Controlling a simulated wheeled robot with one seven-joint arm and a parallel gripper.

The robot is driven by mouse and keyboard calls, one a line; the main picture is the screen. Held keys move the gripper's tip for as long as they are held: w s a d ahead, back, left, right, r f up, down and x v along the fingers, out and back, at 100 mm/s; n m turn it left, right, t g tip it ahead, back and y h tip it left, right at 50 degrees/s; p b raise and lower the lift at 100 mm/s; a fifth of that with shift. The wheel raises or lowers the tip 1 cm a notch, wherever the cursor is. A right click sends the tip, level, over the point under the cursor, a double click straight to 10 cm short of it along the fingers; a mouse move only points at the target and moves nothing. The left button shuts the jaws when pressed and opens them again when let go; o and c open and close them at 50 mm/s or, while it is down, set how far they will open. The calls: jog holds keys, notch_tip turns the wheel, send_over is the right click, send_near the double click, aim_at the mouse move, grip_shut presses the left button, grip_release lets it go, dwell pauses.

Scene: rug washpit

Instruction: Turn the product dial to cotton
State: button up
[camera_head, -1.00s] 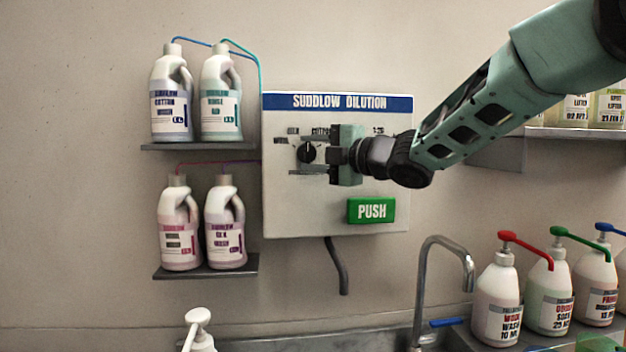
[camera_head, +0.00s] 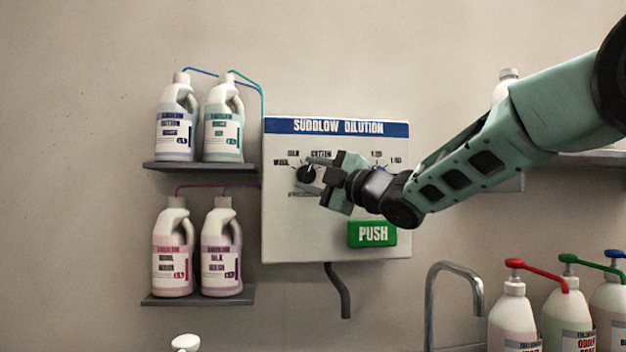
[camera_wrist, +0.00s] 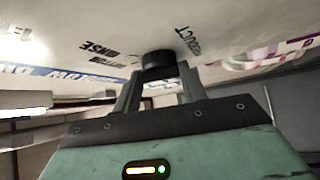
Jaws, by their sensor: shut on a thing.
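The product dial (camera_head: 305,175) is a round black knob at the left of the white dilution panel (camera_head: 280,230). A pale pointer mark on it leans up and slightly right, toward the COTTON label (camera_head: 321,154); its exact alignment is hard to tell. My gripper (camera_head: 309,175) is tilted, with one finger above and one below the dial. In the wrist view the fingers are shut on the dial (camera_wrist: 158,64), with COTTON, RINSE and PRODUCT lettering around it.
A green PUSH button (camera_head: 372,233) sits below and right of my gripper. More labels stand at the panel's right, where my gripper hides part of the face. Bottles on shelves (camera_head: 197,299) are at left. A tap (camera_head: 432,300) and pump bottles (camera_head: 515,320) are below right.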

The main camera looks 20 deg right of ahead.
jog(key=o, duration=1)
jog(key=shift+s+d, duration=0.1)
jog(key=b+v, duration=0.5)
jog(key=v, duration=1.2)
jog(key=shift+s+f, duration=0.1)
jog(key=shift+f, duration=0.05)
